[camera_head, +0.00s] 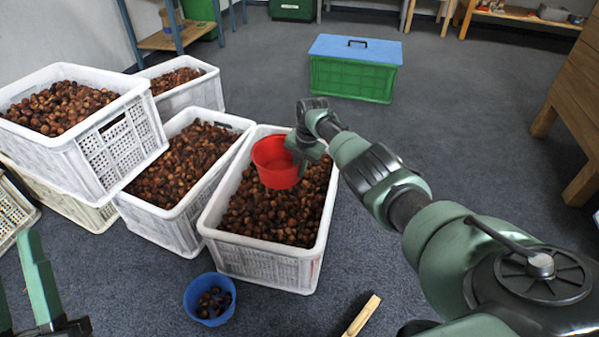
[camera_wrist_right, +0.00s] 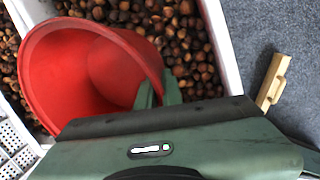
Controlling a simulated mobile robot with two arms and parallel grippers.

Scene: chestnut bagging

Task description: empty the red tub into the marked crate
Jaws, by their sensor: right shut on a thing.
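The red tub (camera_head: 277,165) is in my right gripper (camera_head: 303,145), which is shut on its rim. It is over the front white crate (camera_head: 265,262), which holds many chestnuts (camera_head: 270,210). In the right wrist view the tub (camera_wrist_right: 75,70) is tilted, its mouth partly facing the camera. The inside that shows is bare red, with no chestnuts seen; part is hidden. The right gripper's fingers (camera_wrist_right: 160,95) are at the tub's rim. I see no clear mark on any crate. My left gripper (camera_head: 25,285) is at the lower left edge, partly cut off, with its fingers apart and empty.
A blue tub (camera_head: 190,300) with some chestnuts stands on the floor before the front crate. A wooden piece (camera_head: 361,316) lies to its right. More white crates of chestnuts (camera_head: 120,150) stand at left, one raised. A green crate with a blue lid (camera_head: 350,78) stands behind.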

